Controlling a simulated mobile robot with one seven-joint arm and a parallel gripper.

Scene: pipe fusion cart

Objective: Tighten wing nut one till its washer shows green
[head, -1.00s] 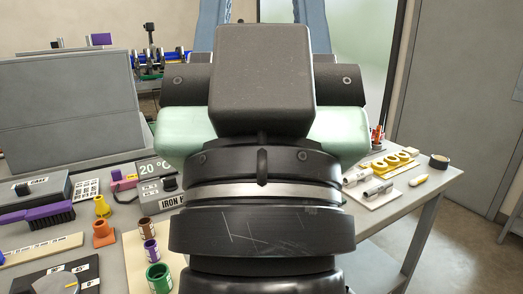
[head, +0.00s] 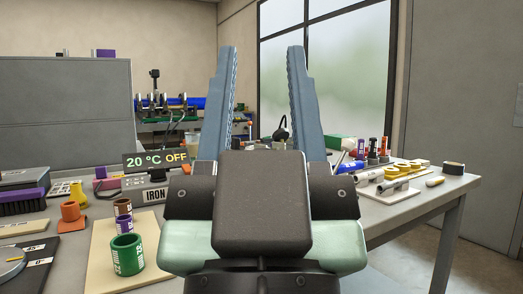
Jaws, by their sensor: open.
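My gripper (head: 262,58) is open and empty, its two blue-grey fingers pointing up and away in the middle of the head view. The fingers stand well apart, with the window and wall between their tips. A clamp rig with dark rings and a blue pipe (head: 196,103) stands at the back, left of my gripper and apart from it. Wing nut one and its washer cannot be made out; the rig is small and partly hidden behind my left finger.
A grey panel (head: 66,108) stands at the left. A display reading 20 °C OFF (head: 157,159) is left of my gripper. Green (head: 127,254), purple and brown cups stand on a tan board (head: 104,272). Fittings lie on a white board (head: 392,194) at right.

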